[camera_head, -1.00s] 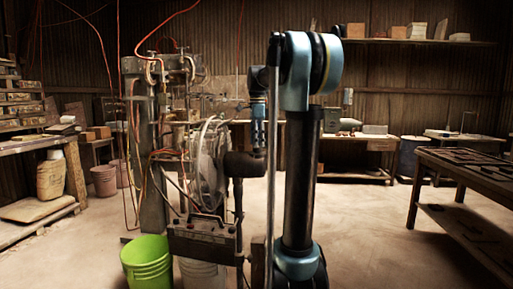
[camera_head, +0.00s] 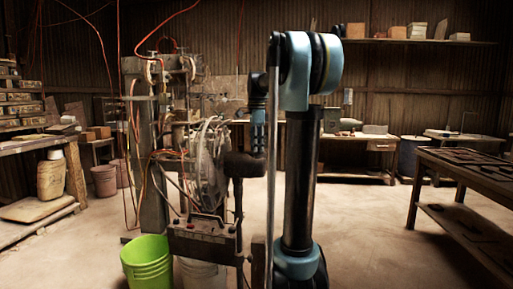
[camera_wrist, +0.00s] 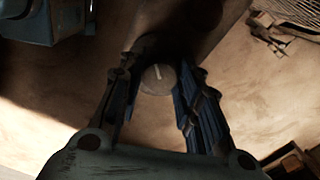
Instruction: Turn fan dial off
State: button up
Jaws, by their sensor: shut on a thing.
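The fan dial (camera_wrist: 158,84) is a small round grey knob with a pale pointer line, seen in the wrist view. The line points nearly straight up in the picture, leaning slightly left. My gripper (camera_wrist: 160,74) has a dark finger on each side of the dial and is shut on it. What looks like the fan, with a round wire cage (camera_head: 209,165), stands beside the press in the head view. The dial and my fingertips cannot be made out in the head view.
A control box (camera_head: 203,230) with a handle sits low in front of the press frame (camera_head: 152,185). A green bucket (camera_head: 147,264) stands on the floor at its left. A dark table (camera_head: 470,160) is at the right, with open floor between.

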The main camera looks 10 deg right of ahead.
jog(key=n, duration=0.6)
jog(key=shift+n, duration=0.3)
jog(key=n, duration=0.3)
jog(key=shift+n, duration=0.3)
jog(key=n, duration=0.3)
jog(key=shift+n, duration=0.3)
jog(key=n, duration=1.2)
jog(key=shift+n, duration=0.4)
